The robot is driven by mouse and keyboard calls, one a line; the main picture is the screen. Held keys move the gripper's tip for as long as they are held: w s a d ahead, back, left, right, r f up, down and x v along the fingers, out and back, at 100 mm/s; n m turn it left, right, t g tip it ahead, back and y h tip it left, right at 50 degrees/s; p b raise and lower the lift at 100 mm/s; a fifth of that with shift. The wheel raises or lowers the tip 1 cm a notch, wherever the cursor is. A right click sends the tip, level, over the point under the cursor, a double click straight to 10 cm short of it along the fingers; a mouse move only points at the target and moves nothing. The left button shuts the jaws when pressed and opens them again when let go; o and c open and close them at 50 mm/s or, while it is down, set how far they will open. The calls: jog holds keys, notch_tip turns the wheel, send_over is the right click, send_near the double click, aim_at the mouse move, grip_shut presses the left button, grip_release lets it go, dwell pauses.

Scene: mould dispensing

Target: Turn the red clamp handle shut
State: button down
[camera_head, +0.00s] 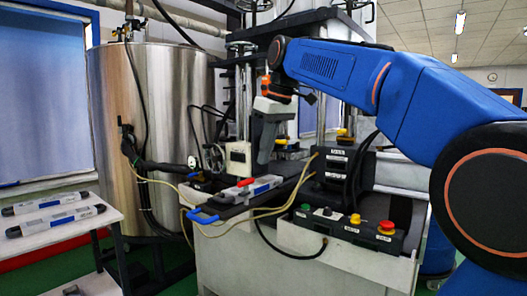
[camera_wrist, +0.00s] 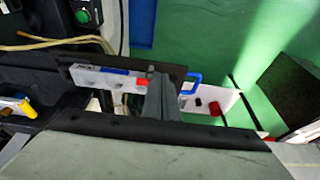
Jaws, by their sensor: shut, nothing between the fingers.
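The red clamp handle (camera_head: 245,182) is a small red piece on top of a pale mould (camera_head: 262,189) with a blue strip, which lies on a dark plate on the machine. In the wrist view the red handle (camera_wrist: 143,83) shows right beside my fingertips, partly hidden by them. My gripper (camera_head: 264,158) points down above the mould, with its fingers together and nothing held. In the wrist view the fingers (camera_wrist: 158,80) overlap the mould's end (camera_wrist: 100,79); I cannot tell whether they touch the handle.
A blue pull handle (camera_head: 203,217) sticks out at the plate's front. Yellow hoses (camera_head: 235,210) cross beside it. A control box (camera_head: 345,228) with coloured buttons stands at the right. A white table (camera_head: 62,233) with two similar moulds is at the left, near a steel tank (camera_head: 160,110).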

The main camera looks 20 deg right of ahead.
send_near(246, 192)
jog(key=s+f, duration=0.3)
jog(key=s, duration=0.1)
jog(key=shift+w+a+f, duration=0.1)
jog(key=shift+w+a, duration=0.25)
jog(key=shift+w, duration=0.55)
jog(key=shift+w+a+f, duration=0.1)
jog(key=shift+w+a, duration=0.2)
jog(key=shift+w, duration=0.55)
